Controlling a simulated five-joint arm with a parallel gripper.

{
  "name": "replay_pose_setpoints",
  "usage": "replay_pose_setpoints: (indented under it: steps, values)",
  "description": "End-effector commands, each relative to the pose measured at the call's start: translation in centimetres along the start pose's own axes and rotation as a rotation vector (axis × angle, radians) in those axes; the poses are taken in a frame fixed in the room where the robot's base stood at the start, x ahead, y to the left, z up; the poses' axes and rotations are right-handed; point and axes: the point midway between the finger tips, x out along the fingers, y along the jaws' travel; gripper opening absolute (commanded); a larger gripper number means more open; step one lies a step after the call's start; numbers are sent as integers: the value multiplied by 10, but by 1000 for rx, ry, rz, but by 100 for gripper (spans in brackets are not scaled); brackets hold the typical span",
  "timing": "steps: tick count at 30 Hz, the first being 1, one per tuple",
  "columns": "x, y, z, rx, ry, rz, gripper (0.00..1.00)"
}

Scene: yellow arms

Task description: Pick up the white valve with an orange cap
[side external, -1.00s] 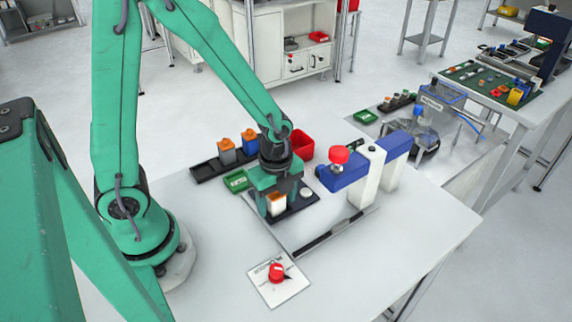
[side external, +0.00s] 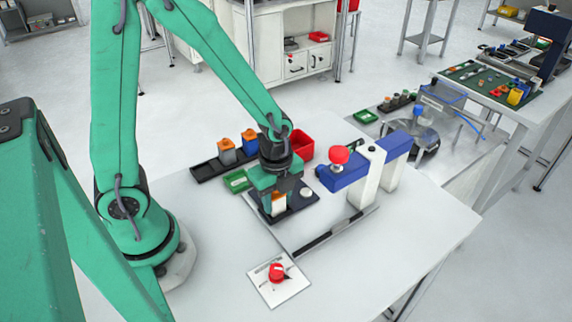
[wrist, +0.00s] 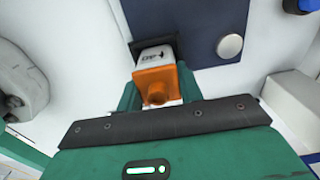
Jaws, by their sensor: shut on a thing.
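The white valve with an orange cap (side external: 278,202) stands in a holder on a dark plate (side external: 303,205). My gripper (side external: 274,199) is over it, with its green and dark fingers shut on it. In the wrist view the valve's orange cap (wrist: 155,88) faces the camera, and its white body (wrist: 154,57) with dark lettering shows beyond it, at the dark holder. The gripper hides part of the valve in the side view. I cannot tell whether the valve is clear of the holder.
A blue and white press (side external: 368,178) with a red knob stands close on the right. A red button on a white plate (side external: 279,280) is in front.

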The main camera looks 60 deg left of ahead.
Motion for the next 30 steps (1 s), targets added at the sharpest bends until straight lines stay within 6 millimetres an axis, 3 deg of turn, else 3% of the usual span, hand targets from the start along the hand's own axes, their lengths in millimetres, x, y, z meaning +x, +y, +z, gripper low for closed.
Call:
replay_pose_setpoints:
  steps: [8, 16, 30]
  values:
    - [-14, -1, 0, 0, 1, -4, 12]
    - [-41, -1, 0, 0, 1, -5, 12]
    - [-80, 43, -53, 7, 1, -4, 12]
